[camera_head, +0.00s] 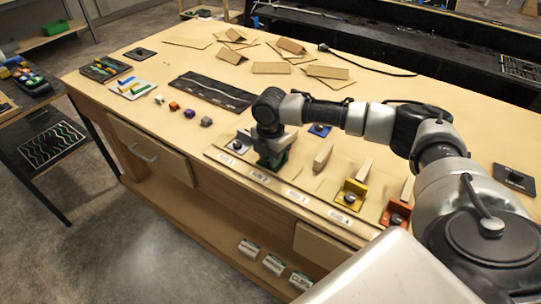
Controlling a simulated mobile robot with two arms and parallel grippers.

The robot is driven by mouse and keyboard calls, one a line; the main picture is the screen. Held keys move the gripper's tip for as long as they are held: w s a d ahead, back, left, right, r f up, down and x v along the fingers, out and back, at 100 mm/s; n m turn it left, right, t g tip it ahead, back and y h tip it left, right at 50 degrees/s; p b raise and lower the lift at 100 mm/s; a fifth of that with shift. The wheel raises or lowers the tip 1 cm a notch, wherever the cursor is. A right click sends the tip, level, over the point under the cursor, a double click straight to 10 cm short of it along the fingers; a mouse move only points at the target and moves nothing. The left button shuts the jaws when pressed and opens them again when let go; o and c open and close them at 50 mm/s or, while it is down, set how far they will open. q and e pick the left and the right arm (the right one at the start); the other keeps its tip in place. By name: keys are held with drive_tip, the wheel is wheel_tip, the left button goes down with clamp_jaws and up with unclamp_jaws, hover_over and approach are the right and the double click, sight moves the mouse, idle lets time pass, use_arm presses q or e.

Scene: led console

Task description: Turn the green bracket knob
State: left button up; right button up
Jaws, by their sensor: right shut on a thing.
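The green bracket (281,160) stands on the wooden console strip near the table's front edge, between the white bracket and the yellow bracket. Only a little of its green shows, and its knob is hidden behind my gripper. My right gripper (268,157) points down at the green bracket and is shut on its knob. The arm reaches in from the right, above the table. My left gripper is not in view.
A white bracket (240,142) with a dark knob is left of my gripper. A yellow bracket (350,193) and an orange bracket (396,213) stand to the right, with wooden wedges behind. A blue piece (320,130) lies behind. Cardboard pieces (285,68) lie at the back.

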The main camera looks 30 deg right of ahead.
drive_tip(key=m+p, duration=0.1)
drive_tip(key=p, duration=0.2)
drive_tip(key=shift+r+m, duration=0.3)
drive_tip(key=shift+m, duration=0.1)
drive_tip(key=shift+m+p, duration=0.4)
drive_tip(key=shift+p, duration=0.1)
drive_tip(key=shift+f+m, duration=0.25)
drive_tip(key=shift+m, duration=0.05)
drive_tip(key=o, duration=1)
drive_tip(key=shift+c, duration=0.2)
